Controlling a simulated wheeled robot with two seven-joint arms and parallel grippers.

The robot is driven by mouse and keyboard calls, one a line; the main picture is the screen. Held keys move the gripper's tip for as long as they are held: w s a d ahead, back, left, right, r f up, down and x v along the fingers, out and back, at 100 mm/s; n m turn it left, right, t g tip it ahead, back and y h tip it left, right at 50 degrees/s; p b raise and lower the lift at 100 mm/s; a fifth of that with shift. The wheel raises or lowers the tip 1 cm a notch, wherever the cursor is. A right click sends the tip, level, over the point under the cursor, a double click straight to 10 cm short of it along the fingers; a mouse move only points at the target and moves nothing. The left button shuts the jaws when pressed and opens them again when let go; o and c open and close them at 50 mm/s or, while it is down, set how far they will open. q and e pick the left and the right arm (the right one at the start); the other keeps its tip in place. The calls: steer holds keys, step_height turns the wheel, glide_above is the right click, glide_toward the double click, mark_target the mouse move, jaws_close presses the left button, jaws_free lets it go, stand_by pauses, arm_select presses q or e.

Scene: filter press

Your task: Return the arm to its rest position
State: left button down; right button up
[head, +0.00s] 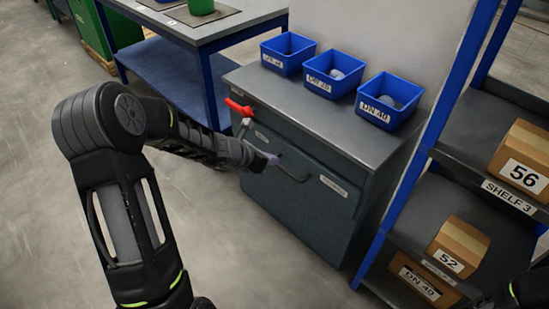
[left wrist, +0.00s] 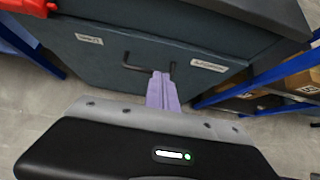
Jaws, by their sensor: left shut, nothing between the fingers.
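My left arm reaches in from the left in the head view. Its gripper (head: 272,160) is in front of the dark grey cabinet (head: 300,205), close to the left end of a drawer handle (head: 295,177). In the left wrist view the purple-grey fingers (left wrist: 162,92) are together, with nothing between them. They overlap the handle (left wrist: 140,68) in that picture; whether they touch it I cannot tell. The drawer looks closed. My right gripper does not show; only a small dark piece of an arm appears at the lower right of the head view.
A red-handled part (head: 239,107) sits at the cabinet's upper left edge. Three blue bins (head: 326,86) stand on the cabinet top. A blue-legged table (head: 205,28) is behind on the left. A shelf with boxes (head: 458,247) is on the right. The floor at left is clear.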

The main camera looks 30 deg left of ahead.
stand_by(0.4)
arm_select(q)
steer(key=s+d+f+m+g+y, duration=0.2)
steer(key=s+d+f+m+g, duration=0.25)
steer(key=s+f+m, duration=0.8)
steer(key=s+d+f+m+g+h, duration=0.1)
steer(key=s+d+f+m, duration=0.3)
steer(key=d+m, duration=0.25)
steer(key=s+d+f+m+g+h, duration=0.1)
steer(key=s+d+f+m, duration=0.25)
steer(key=d+m, duration=0.3)
steer(key=s+d+m+g+h+p, duration=0.1)
steer(key=s+d+m+g+p, duration=0.1)
steer(key=s+d+m, duration=0.6)
step_height(320, 180, up, 12)
steer(key=s+d+n+p, duration=0.1)
steer(key=s+n+p, duration=0.1)
steer(key=p, duration=1)
steer(key=shift+n, duration=0.35)
